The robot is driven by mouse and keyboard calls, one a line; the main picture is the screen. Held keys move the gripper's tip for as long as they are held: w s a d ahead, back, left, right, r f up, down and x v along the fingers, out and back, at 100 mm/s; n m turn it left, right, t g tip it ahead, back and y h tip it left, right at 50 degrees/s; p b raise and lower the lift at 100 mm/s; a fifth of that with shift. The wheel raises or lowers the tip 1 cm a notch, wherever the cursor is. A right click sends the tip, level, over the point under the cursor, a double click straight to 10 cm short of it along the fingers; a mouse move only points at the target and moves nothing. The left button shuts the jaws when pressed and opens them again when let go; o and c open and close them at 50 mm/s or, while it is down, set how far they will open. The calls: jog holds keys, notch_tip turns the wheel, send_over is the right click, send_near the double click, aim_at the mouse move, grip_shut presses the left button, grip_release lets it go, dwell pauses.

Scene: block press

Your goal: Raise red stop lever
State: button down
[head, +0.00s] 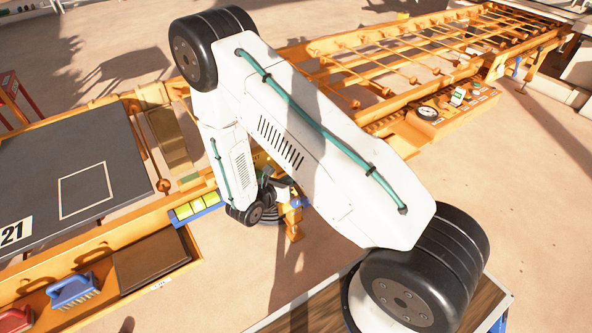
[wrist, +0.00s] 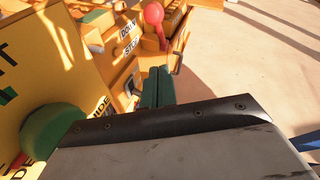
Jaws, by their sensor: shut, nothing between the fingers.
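The red stop lever (wrist: 153,13) shows in the wrist view at the top centre, a red ball on a short red stem, on a yellow housing. Labels reading DOWN and STOP are beside it on the left. My gripper (wrist: 159,71) has green fingers, shut together and empty. Its tips lie just below the lever in the picture. I cannot tell whether they touch the stem. In the head view my white arm hides the lever, and I cannot make out the fingers clearly.
In the wrist view, a yellow panel with lettering and a green round knob (wrist: 50,135) stand close on the left. In the head view, a dark plate (head: 60,165) lies left, a yellow rack (head: 420,50) runs behind, and a blue brush (head: 72,290) sits front left. Open floor lies right.

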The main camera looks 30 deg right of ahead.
jog(key=w+d, duration=0.5)
jog(key=d, duration=0.5)
jog(key=shift+d+f, duration=0.2)
jog(key=shift+d, duration=0.15)
jog(key=shift+w, duration=0.1)
